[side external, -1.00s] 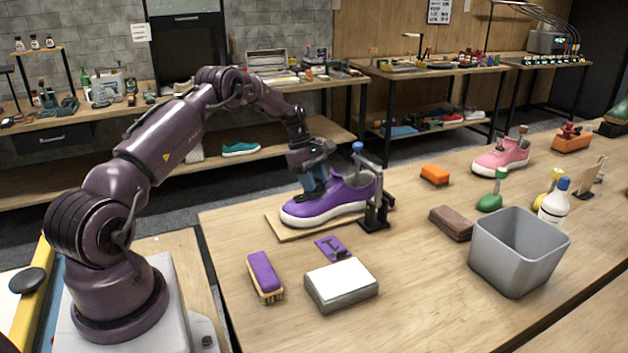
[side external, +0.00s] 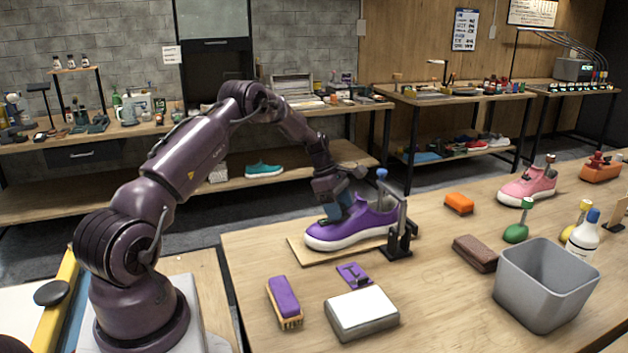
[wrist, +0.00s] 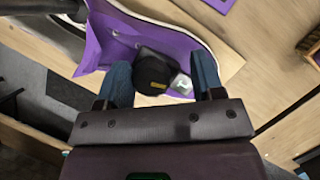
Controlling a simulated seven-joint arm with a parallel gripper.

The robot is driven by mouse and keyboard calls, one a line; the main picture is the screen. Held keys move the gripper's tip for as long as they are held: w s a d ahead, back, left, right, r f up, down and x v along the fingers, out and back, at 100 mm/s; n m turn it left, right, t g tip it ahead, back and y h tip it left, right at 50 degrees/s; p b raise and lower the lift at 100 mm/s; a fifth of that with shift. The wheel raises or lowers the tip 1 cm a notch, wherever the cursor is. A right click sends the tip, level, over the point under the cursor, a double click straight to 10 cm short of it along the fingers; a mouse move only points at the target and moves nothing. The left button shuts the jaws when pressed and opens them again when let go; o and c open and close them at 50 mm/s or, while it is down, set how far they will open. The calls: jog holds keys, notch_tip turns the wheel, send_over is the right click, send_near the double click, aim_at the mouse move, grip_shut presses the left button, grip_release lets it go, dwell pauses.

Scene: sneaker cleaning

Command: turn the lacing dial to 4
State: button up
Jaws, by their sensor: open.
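A purple sneaker (side external: 352,229) with a white sole stands on a wooden board (side external: 304,250), beside a dark clamp stand (side external: 400,240) with a blue knob. My gripper (side external: 338,212) is at the front part of the sneaker, pointing down. In the wrist view my gripper (wrist: 162,84) is open, its two blue fingers apart on either side of a round black dial (wrist: 153,72) on the purple upper (wrist: 122,38). The dial has a small yellow mark, and a light grey piece sits beside it. I cannot read a number or tell whether the fingers touch the dial.
A purple brush (side external: 284,300), a small purple plate (side external: 354,274) and a white-topped pad (side external: 362,312) lie in front of the sneaker. An orange block (side external: 459,203), a brown block (side external: 475,252) and a grey bin (side external: 545,285) are to the right.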

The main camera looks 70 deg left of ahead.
jog(key=n, duration=0.2)
jog(key=n+y, duration=0.1)
jog(key=shift+s+a+n+t, duration=0.3)
jog(key=shift+t, duration=0.1)
jog(key=n+y, duration=0.1)
jog(key=n, duration=0.1)
jog(key=shift+d+n, duration=0.1)
jog(key=shift+n, duration=0.3)
jog(key=n+y, duration=0.1)
jog(key=n, duration=0.3)
jog(key=shift+w+d+t+y, duration=0.1)
jog(key=shift+t+y, duration=0.3)
jog(key=s+r+n, duration=0.1)
jog(key=s+r, duration=0.4)
jog(key=r, duration=0.7)
jog(key=s+d+r+m, duration=0.2)
jog(key=d+m, duration=0.4)
jog(key=m, duration=0.3)
jog(key=s+d+r+m+g, duration=0.1)
jog(key=s+d+r+m, duration=0.2)
jog(key=d+m, duration=0.3)
jog(key=s+d+r+m+g, duration=0.1)
jog(key=s+d+m, duration=0.4)
jog(key=m, duration=0.7)
jog(key=shift+d+r+h, duration=0.3)
jog(key=shift+d+r, duration=0.45)
jog(key=shift+d, duration=0.3)
